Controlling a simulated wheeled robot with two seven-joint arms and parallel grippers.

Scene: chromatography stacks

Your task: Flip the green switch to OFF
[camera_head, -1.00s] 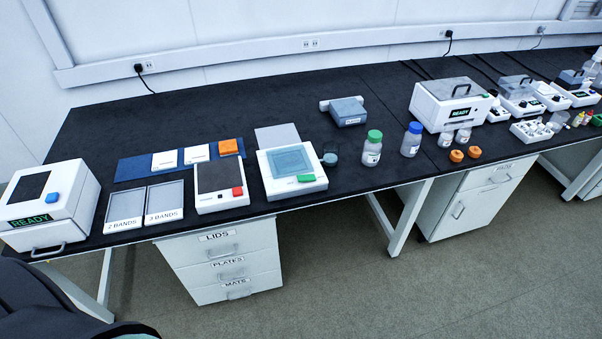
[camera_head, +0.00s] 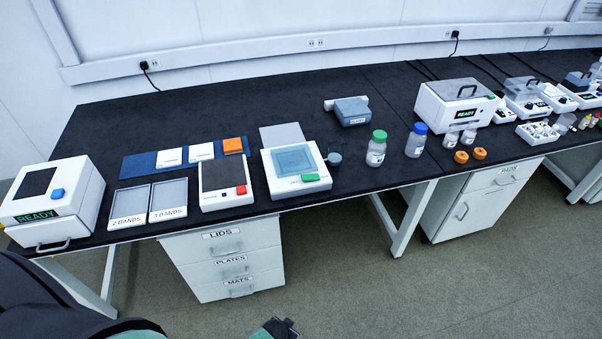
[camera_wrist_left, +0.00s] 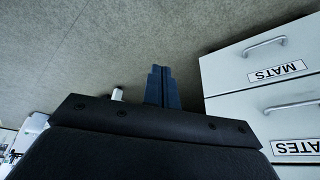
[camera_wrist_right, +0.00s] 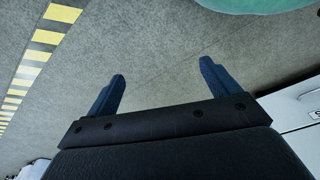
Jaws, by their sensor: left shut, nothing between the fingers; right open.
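The green switch (camera_head: 310,177) sits at the front right corner of a white device (camera_head: 283,190) with a pale blue-grey square top, near the bench's front edge. Which way the switch is tipped is too small to tell. My left gripper (camera_wrist_left: 162,70) is shut and empty in its wrist view, low over the floor beside the drawers. My right gripper (camera_wrist_right: 162,78) is open and empty over the floor in its wrist view. Neither gripper is near the switch. A dark part of one of my arms shows at the bottom edge of the head view.
A neighbouring white device (camera_head: 215,201) has a red switch (camera_head: 241,190). A white READY machine (camera_head: 85,215) with a blue button stands far left. A drawer unit (camera_head: 232,291) is under the bench. Bottles with green (camera_head: 379,135) and blue (camera_head: 419,127) caps stand to the right.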

